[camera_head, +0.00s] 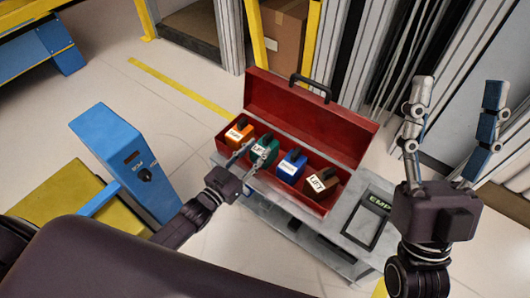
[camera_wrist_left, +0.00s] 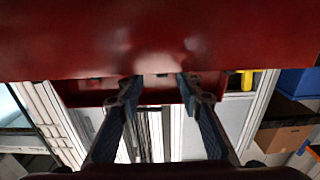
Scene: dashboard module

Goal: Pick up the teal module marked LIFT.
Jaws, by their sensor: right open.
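The teal module (camera_head: 264,149) stands in an open red toolbox (camera_head: 316,118), second from the left, with a white label and a dark knob on top. The label is partly covered and too small to read surely. My left gripper (camera_head: 248,151) is at the box's front, fingers apart, near the teal module; I cannot tell whether they touch it. In the left wrist view its fingertips (camera_wrist_left: 160,88) are spread with no module visible between them, under a red surface (camera_wrist_left: 160,40). My right gripper (camera_head: 459,92) is raised at the right, open and empty.
A blue pedestal (camera_head: 125,155) stands at left.

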